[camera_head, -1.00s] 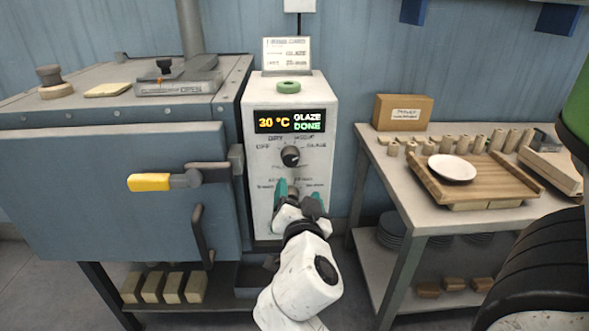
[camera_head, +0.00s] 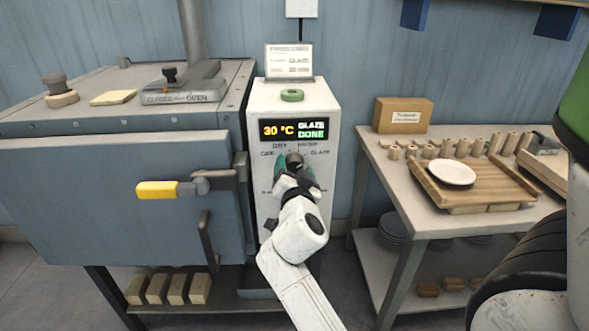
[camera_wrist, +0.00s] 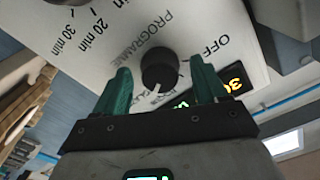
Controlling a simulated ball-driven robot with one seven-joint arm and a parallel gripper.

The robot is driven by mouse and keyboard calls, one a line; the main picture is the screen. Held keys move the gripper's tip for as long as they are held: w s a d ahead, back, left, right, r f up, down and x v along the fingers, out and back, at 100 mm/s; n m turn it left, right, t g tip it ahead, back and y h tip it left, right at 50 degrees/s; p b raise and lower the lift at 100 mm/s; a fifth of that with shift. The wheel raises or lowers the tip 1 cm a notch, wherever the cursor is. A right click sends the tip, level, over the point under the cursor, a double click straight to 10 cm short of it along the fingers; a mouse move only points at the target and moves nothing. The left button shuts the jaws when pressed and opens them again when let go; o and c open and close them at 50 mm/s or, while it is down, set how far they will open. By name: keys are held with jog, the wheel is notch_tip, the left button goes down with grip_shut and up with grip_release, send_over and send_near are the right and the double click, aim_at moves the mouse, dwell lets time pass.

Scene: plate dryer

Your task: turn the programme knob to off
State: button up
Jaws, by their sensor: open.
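The programme knob (camera_wrist: 160,70) is a round black dial with a white pointer mark on the white control box (camera_head: 322,103). In the wrist view its mark points down and slightly left, away from the OFF label (camera_wrist: 218,45) at upper right. My gripper (camera_wrist: 160,66) is open, with one green finger on each side of the knob. Gaps show between fingers and knob. In the head view my gripper (camera_head: 295,165) is in front of the dial and hides most of it. The display (camera_head: 293,130) reads 30 °C, GLAZE DONE.
A grey dryer cabinet with a closed-looking door (camera_head: 120,215) and yellow-gripped handle (camera_head: 157,190) stands left of the box. A table (camera_head: 425,213) at right holds a wooden tray with a white plate (camera_head: 452,173).

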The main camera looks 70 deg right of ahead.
jog(key=c, duration=1)
jog(key=shift+c, duration=0.2)
